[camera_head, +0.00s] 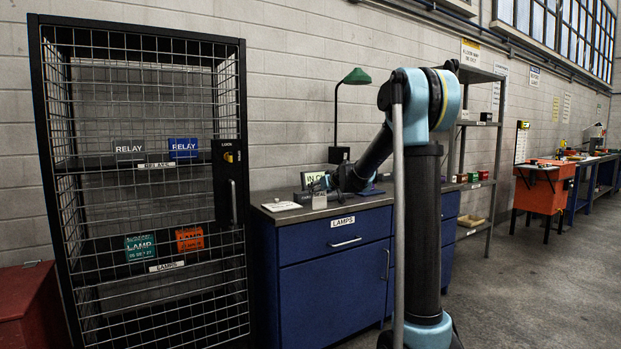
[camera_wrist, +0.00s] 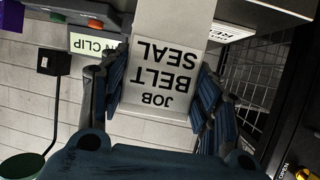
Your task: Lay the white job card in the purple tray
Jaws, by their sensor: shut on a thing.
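The white job card (camera_wrist: 160,92) fills the middle of the wrist view, its text "JOB BELT SEAL" upside down there. My gripper (camera_wrist: 160,80) is shut on it, with one dark blue finger at each side edge. In the head view my gripper (camera_head: 324,184) is low above the left part of the blue bench's top. A purple piece (camera_wrist: 11,18), possibly the purple tray, shows at the top left corner of the wrist view. A small purple-blue patch (camera_head: 371,192) lies right of my gripper in the head view. Most of it is hidden by my arm.
The blue bench (camera_head: 330,262) has a white card (camera_head: 281,206) at its left end. A sign reading "IN CLIP" (camera_wrist: 95,43) and a green lamp (camera_head: 356,77) stand behind my gripper. A mesh cabinet (camera_head: 145,200) stands left; a shelf rack (camera_head: 480,150) stands right.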

